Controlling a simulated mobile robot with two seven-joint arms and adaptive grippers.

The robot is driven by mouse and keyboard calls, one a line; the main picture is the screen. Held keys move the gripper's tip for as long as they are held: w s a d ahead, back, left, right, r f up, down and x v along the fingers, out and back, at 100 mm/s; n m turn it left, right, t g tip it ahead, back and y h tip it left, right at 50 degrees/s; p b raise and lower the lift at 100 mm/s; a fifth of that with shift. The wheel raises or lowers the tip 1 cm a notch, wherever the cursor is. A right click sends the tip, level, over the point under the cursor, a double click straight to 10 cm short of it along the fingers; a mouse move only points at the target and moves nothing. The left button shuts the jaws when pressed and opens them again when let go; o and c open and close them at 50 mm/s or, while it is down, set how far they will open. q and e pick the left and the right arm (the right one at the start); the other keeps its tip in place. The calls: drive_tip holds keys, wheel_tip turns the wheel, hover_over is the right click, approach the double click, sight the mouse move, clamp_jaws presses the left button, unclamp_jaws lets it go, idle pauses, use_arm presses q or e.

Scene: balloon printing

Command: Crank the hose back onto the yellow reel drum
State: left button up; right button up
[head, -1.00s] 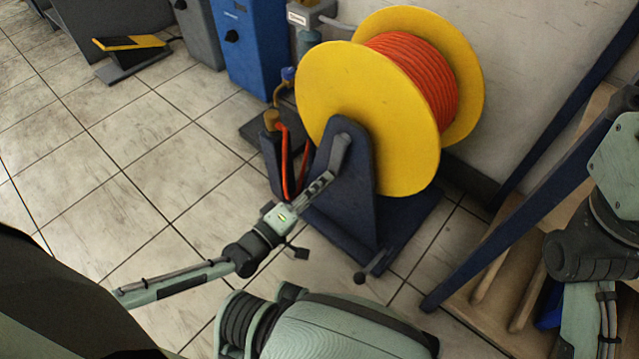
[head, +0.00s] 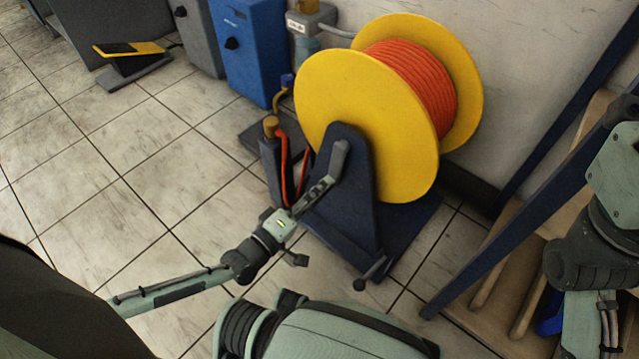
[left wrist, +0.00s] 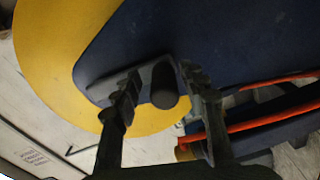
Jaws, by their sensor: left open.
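The yellow reel drum (head: 405,165), wound with orange hose (head: 415,80), stands in a dark blue stand (head: 346,205). A grey crank handle (head: 340,158) is on the near side of the stand. My left gripper (head: 328,182) is at the handle's lower end. In the left wrist view, the dark round crank handle (left wrist: 163,88) points toward the camera between the open fingers of my left gripper (left wrist: 160,82). Whether either finger touches it, I cannot tell. My right gripper is out of view.
A small lever with a round knob (head: 360,284) sticks out at the stand's front base. The hose end rises at a brass fitting (head: 270,125) left of the stand. Blue (head: 250,50) and grey cabinets stand behind. A wooden rack (head: 500,290) is at right.

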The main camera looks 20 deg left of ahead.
sight(334, 153)
use_arm(q)
drive_tip(key=o, duration=0.7)
drive_tip(key=r, duration=0.9)
drive_tip(key=shift+w+a+r, duration=0.1)
drive_tip(key=shift+w+r, duration=0.1)
drive_tip(key=shift+r, duration=0.1)
drive_tip(key=shift+s+r, duration=0.1)
drive_tip(key=shift+r, duration=0.2)
drive_tip(key=shift+c, duration=0.4)
drive_tip(key=c, duration=0.6)
drive_tip(key=shift+s+f, duration=0.15)
drive_tip(key=shift+f, duration=0.15)
drive_tip(key=shift+f, duration=0.1)
